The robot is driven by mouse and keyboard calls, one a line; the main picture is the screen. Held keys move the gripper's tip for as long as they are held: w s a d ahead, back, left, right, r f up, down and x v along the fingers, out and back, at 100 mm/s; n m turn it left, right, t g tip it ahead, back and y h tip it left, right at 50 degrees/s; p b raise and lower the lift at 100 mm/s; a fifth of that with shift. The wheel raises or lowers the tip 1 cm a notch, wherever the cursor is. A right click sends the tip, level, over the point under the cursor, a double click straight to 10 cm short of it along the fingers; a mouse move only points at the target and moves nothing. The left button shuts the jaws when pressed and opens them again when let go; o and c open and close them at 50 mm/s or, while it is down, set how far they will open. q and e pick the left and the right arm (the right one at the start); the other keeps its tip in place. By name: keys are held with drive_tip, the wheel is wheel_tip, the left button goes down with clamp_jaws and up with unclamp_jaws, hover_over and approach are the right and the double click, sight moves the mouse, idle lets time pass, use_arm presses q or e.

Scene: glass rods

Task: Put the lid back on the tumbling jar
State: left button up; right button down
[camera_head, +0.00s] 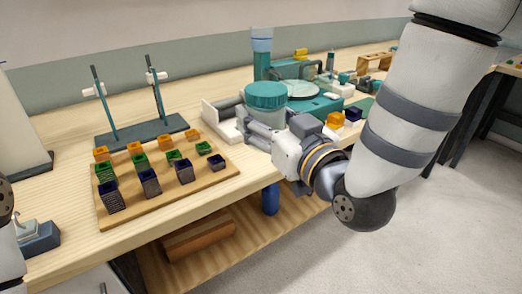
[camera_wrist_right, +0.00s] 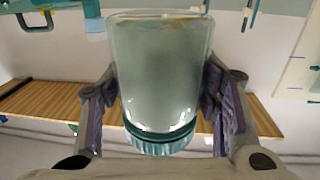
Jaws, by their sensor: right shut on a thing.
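The tumbling jar (camera_head: 271,118) is a clear, cloudy glass jar with a wide ribbed teal lid (camera_head: 265,94) at its top in the head view. In the wrist view the jar (camera_wrist_right: 160,70) fills the middle, with the lid (camera_wrist_right: 160,144) at the lower end of the picture. My right gripper (camera_head: 266,130) is shut on the jar body, one finger on each side. I cannot tell how tightly the lid is seated. Only a part of my left arm shows at the left edge; its gripper is not in view.
A board (camera_head: 165,185) with several small coloured cups stands to the left, with a two-rod stand (camera_head: 135,130) behind it. A tall teal cylinder (camera_head: 262,60) and teal equipment (camera_head: 318,105) stand behind the jar. Orange and dark blocks (camera_head: 337,119) lie to the right.

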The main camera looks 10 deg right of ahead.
drive_tip(key=shift+d+r, duration=0.2)
drive_tip(key=shift+r, duration=0.5)
drive_tip(key=shift+w, duration=0.1)
drive_tip(key=w+d+f, duration=0.1)
drive_tip(key=w+f, duration=0.2)
drive_tip(key=w, duration=0.1)
drive_tip(key=w+d+f, duration=0.1)
drive_tip(key=w+f, duration=0.2)
drive_tip(key=w, duration=0.1)
drive_tip(key=w+d+f+b, duration=0.1)
drive_tip(key=w+f, duration=0.2)
drive_tip(key=w, duration=0.1)
drive_tip(key=shift+d+f, duration=0.1)
drive_tip(key=shift+d, duration=0.15)
drive_tip(key=shift+w+f, duration=0.15)
drive_tip(key=shift+w, duration=0.1)
use_arm(q)
drive_tip(key=shift+s+f+g, duration=0.4)
drive_tip(key=shift+s+f, duration=0.35)
drive_tip(key=shift+s, duration=0.05)
use_arm(e)
drive_tip(key=shift+d+r, duration=0.1)
drive_tip(key=shift+r, duration=0.1)
